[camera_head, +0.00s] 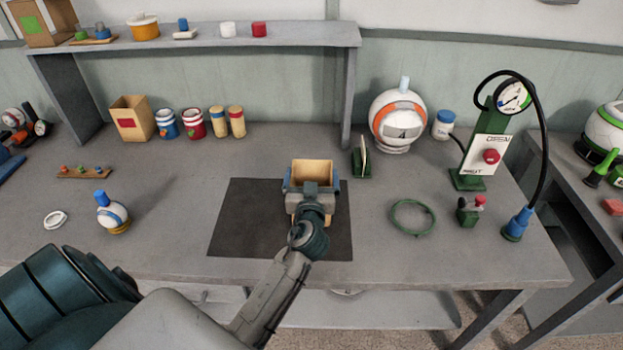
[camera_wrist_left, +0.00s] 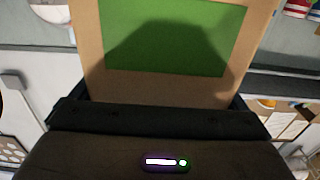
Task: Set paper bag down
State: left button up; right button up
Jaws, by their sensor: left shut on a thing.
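A tan paper bag (camera_head: 312,168) stands upright and open-topped at the right part of the dark mat (camera_head: 240,215). My left gripper (camera_head: 311,186) is shut on the bag, with a blue-grey finger on each side of it. In the left wrist view the bag (camera_wrist_left: 92,62) fills the middle and shows a large green panel (camera_wrist_left: 175,35). The bag's bottom is hidden behind the gripper, so I cannot tell whether it touches the mat. My right gripper is not in view.
A second open paper bag (camera_head: 133,118) with a red label stands at the back left, beside several jars. A green ring (camera_head: 412,217) lies right of the mat. A green pump stand (camera_head: 487,145) with a gauge is farther right. The mat's left half is clear.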

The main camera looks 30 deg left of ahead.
pick_arm(q)
jog(key=shift+f, duration=0.55)
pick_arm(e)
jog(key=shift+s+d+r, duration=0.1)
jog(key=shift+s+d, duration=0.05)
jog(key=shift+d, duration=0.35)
pick_arm(q)
jog(key=o, duration=0.8)
jog(key=shift+f, duration=0.15)
jog(key=shift+c, duration=0.2)
jog(key=shift+o, duration=0.3)
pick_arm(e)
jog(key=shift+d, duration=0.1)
